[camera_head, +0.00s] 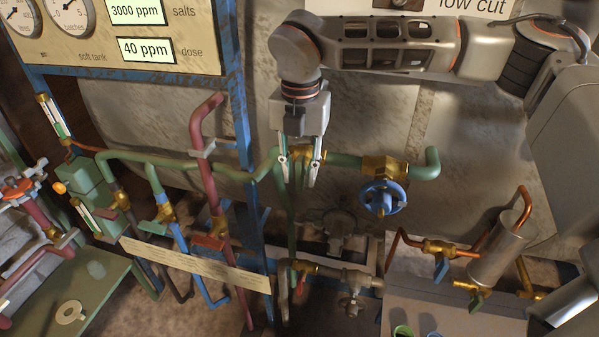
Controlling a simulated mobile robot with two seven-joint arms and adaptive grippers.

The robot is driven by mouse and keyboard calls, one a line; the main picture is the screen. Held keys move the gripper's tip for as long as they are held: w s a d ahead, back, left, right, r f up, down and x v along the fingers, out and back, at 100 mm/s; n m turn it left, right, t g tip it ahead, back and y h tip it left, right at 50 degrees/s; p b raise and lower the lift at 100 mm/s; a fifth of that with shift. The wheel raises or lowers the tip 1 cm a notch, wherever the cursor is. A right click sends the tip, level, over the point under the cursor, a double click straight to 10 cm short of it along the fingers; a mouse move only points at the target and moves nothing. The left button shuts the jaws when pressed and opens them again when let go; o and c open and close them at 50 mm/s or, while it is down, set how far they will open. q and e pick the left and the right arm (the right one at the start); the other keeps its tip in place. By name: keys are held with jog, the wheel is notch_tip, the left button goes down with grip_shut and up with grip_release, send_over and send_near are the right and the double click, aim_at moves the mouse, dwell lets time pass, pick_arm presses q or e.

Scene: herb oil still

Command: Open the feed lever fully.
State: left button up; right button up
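My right gripper (299,180) comes down from the top centre, its two fingers apart. The fingers straddle a brass valve fitting (299,153) on the green pipe; I cannot tell whether they touch it. No label marks the feed lever. Several lever handles show: a green one (153,228) and a red one (209,242) at centre left, a red one (302,284) below my gripper, and a blue one (441,269) and a green one (478,300) at lower right. Any lever at the gripped fitting is hidden or unclear. My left gripper is not in view.
A blue handwheel (382,198) stands just right of my gripper on the green pipe (343,162). A tall red pipe (205,170) and a blue frame post (240,120) rise to its left. A gauge panel (90,45) fills the upper left. A paper strip (195,265) crosses below.

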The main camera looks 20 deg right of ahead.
jog(key=shift+f, duration=0.55)
grip_shut()
